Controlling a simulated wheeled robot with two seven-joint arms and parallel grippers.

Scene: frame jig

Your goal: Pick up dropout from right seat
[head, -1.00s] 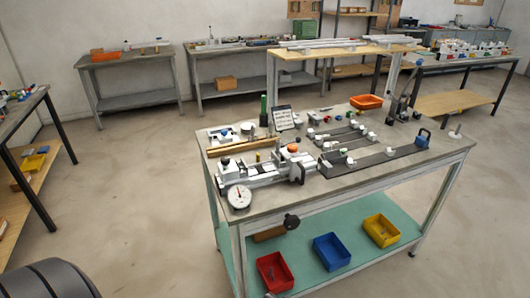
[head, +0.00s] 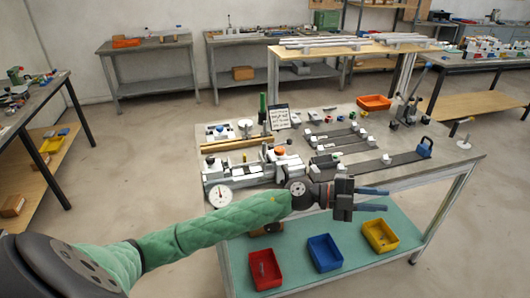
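My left gripper (head: 373,200) reaches in from the left on a green-sleeved arm and hangs in front of the workbench (head: 455,160), over its front edge. Its two dark blue-grey fingers point right with a gap between them, and nothing shows in the gap. A grey and white jig (head: 240,173) with a round dial gauge (head: 219,195) stands on the left part of the bench top. The gripper and wrist hide part of the jig's right end and the front edge. I cannot pick out the dropout or the right seat at this size. My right gripper is not in view.
A dark flat bar (head: 365,164) with white blocks and a blue-handled part (head: 424,148) lie behind the gripper. An orange tray (head: 374,103) sits at the back. Red (head: 264,270), blue (head: 325,252) and yellow (head: 380,236) bins stand on the lower shelf.

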